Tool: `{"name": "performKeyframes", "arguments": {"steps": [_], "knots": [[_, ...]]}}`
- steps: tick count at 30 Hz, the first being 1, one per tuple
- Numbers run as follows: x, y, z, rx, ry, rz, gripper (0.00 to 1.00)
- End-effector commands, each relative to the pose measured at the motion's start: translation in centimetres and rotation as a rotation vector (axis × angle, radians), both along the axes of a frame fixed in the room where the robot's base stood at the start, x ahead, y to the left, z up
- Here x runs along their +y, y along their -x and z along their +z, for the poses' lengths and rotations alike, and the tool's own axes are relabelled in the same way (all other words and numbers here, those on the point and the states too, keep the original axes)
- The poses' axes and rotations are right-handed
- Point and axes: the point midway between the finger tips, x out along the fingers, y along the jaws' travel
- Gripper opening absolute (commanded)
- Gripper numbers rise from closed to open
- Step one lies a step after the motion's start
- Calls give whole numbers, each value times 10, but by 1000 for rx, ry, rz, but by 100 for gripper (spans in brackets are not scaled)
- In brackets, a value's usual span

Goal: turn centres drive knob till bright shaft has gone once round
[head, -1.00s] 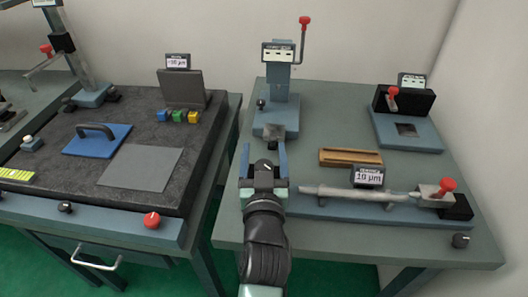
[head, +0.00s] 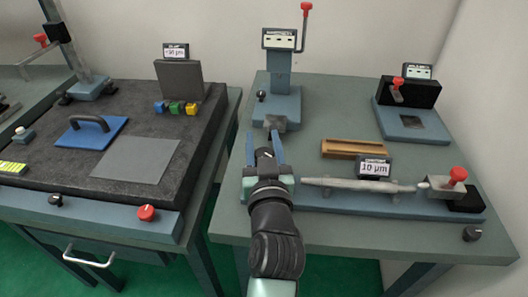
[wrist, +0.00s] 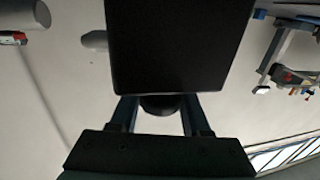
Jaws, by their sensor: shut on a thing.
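The bright shaft (head: 358,186) lies level along the blue centres base (head: 345,205), with its right end near the tailstock (head: 443,187). My gripper (head: 264,150) is at the left end of this base, its two blue fingers pointing away from me. It is shut on a dark round knob, which shows between the fingers in the wrist view (wrist: 160,104). A large black block (wrist: 180,45) stands just beyond the knob there. My gripper and wrist hide most of the left end of the centres in the head view.
A display reading 10 µm (head: 374,168) stands behind the shaft. A wooden tray (head: 352,149) lies further back. A red-knobbed lever (head: 458,174) is on the tailstock. A press-like stand (head: 279,105) is behind my gripper. A small black knob (head: 472,234) sits at the front right.

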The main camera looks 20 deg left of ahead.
Motion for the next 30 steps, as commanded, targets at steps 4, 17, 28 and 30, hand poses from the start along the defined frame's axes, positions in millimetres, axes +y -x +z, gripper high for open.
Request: {"name": "performKeyframes", "arguments": {"steps": [4, 17, 28, 30], "knots": [[0, 0, -5, -2, 1, 38, 0], [1, 1, 0, -1, 3, 61, 0], [2, 1, 0, -1, 2, 61, 76], [2, 1, 0, -1, 2, 61, 76]]}}
